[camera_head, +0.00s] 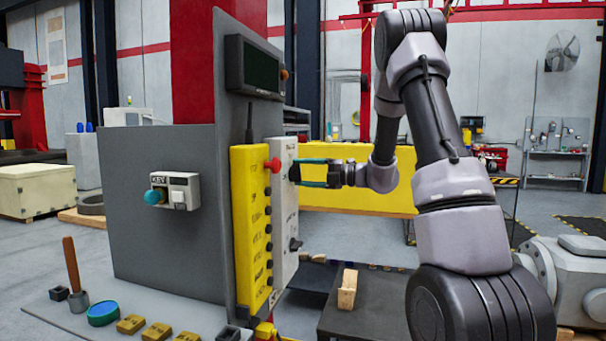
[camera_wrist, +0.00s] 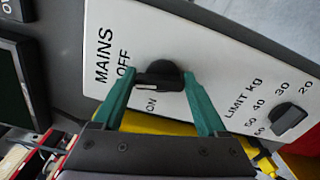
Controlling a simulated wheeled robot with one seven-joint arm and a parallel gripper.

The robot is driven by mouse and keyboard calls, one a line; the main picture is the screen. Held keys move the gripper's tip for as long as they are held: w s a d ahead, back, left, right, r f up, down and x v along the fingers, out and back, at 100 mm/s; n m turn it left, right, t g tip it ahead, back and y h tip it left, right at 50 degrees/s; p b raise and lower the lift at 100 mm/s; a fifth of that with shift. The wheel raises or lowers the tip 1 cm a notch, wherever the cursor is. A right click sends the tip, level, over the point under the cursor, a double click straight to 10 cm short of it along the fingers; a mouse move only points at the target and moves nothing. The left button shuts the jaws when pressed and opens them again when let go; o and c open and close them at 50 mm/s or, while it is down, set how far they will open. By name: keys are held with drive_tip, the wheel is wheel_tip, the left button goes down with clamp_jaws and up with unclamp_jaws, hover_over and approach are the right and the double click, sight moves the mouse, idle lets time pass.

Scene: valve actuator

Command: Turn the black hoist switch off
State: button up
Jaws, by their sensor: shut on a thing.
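The black hoist switch (camera_wrist: 166,76) is a round knob with a grip bar on the white panel (camera_wrist: 225,60), beside the words MAINS, OFF and ON. A pale mark shows on its lower left edge, in the space between OFF and ON; I cannot tell which word it points at. My gripper (camera_head: 300,173) reaches the white panel (camera_head: 287,215) from the right in the head view. Its green fingers stand on both sides of the switch and are shut on it. In the head view the fingers partly hide the switch.
A second black knob (camera_wrist: 287,119), labelled LIMIT kg, sits on the same panel. A yellow panel (camera_head: 250,225) with a red button (camera_head: 272,165) and several dark buttons stands just left. A screen (camera_head: 254,67) is above. Small items lie on the bench below.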

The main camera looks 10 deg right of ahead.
drive_tip(key=shift+m, duration=0.7)
drive_tip(key=o, duration=1.3)
drive_tip(key=v, duration=1.1)
drive_tip(key=shift+w, duration=0.1)
